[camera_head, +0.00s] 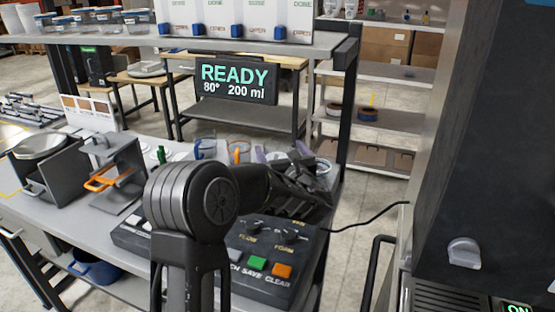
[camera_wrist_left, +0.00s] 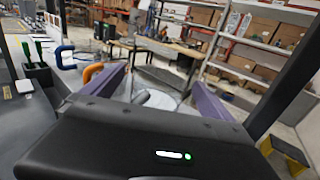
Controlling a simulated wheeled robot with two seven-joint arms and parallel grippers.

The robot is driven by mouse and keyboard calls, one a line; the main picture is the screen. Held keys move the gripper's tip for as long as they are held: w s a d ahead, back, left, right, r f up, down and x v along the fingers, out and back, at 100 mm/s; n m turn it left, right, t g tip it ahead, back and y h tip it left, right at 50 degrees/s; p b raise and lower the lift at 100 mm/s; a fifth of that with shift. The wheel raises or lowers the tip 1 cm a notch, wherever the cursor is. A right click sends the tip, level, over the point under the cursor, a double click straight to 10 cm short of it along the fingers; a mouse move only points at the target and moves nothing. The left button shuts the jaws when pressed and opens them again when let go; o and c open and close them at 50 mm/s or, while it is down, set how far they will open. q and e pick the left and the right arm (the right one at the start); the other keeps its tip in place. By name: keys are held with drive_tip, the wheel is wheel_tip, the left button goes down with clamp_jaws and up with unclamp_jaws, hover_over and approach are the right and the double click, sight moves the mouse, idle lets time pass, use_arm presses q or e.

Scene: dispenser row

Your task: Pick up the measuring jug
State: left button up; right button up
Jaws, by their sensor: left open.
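Clear jugs stand at the back of the grey counter. One has a blue handle (camera_head: 200,152) and one an orange handle (camera_head: 237,155). A third clear vessel (camera_head: 323,165) with a grey handle shows partly behind my left gripper (camera_head: 282,157). In the left wrist view the blue handle (camera_wrist_left: 65,57) and orange handle (camera_wrist_left: 92,73) are left of the purple fingers. My left gripper (camera_wrist_left: 160,92) is open, and the grey-handled vessel (camera_wrist_left: 158,99) shows between its fingers. Contact cannot be told. Which one is the measuring jug is unclear. My right gripper is out of view.
A control panel (camera_head: 265,262) with buttons lies below my left arm. A display reading READY (camera_head: 237,82) hangs under the upper shelf (camera_head: 135,40). A dark machine (camera_head: 485,150) stands at right.

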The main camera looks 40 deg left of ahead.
use_arm(q)
drive_tip(key=shift+x, duration=0.9)
drive_tip(key=c, duration=1.8)
